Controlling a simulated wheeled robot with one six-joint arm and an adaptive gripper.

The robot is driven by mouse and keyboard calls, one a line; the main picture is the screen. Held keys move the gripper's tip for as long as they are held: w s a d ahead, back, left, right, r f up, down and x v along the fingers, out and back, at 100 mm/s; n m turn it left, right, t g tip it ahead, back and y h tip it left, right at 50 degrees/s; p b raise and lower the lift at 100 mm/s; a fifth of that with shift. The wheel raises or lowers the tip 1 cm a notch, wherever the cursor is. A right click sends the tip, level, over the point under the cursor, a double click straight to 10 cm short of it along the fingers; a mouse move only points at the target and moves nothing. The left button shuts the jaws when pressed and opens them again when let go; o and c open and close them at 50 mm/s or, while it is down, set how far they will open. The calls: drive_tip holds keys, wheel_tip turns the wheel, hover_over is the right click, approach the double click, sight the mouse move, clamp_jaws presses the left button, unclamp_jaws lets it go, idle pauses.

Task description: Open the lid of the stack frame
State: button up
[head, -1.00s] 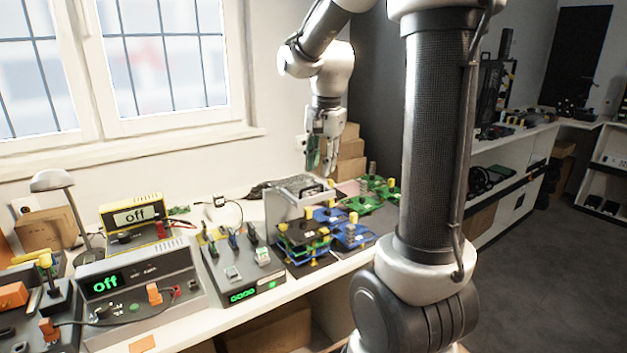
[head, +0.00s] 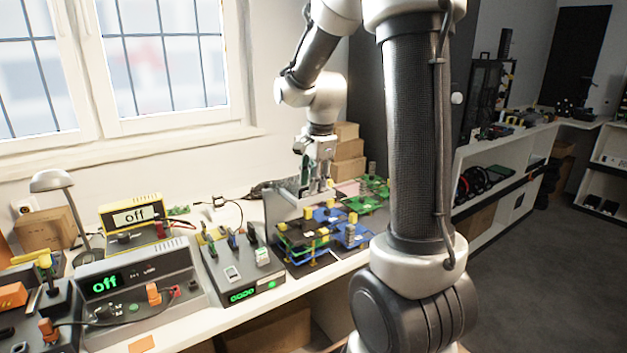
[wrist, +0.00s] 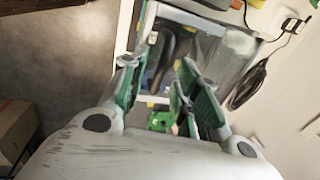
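The stack frame (head: 282,206) is a grey metal box-like frame at the back of the bench, behind the circuit boards. In the earlier head frame a dark handle shows on its lid. A dark curved bar, likely the lid handle (wrist: 166,48), shows in the gap near the fingertips. I cannot tell whether they touch. The lid looks closed.
Stacked green and blue boards with yellow posts (head: 304,238) stand right in front of the frame. A grey device with slots (head: 236,285) is to their left. Cardboard boxes (head: 347,150) are stacked behind. A black cable (wrist: 249,85) lies beside the frame.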

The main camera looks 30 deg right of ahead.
clamp_jaws()
